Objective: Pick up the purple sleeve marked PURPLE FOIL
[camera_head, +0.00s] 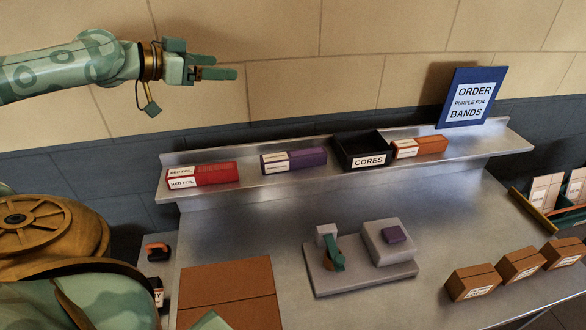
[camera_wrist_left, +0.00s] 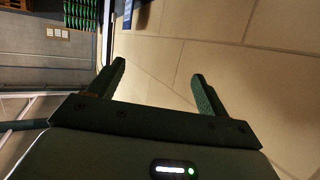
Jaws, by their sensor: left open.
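The purple sleeves (camera_head: 306,159) lie on the raised metal shelf in the head view, with white labels on their left ends; the label reads like PURPLE FOIL but is small. They sit between the red sleeves and the black CORES bin. My left gripper (camera_head: 222,74) is open and empty, raised in front of the wall, up and to the left of the purple sleeves and well apart from them. In the left wrist view its two fingers (camera_wrist_left: 158,85) stand apart with only wall between them. My right gripper is not in view.
Red sleeves (camera_head: 217,174), the black CORES bin (camera_head: 361,162) and orange sleeves (camera_head: 432,145) share the metal shelf (camera_head: 250,188). A blue order sign (camera_head: 472,84) stands at its right end. Below are a grey fixture (camera_head: 355,278), a brown box (camera_head: 232,283) and several small cartons (camera_head: 472,270).

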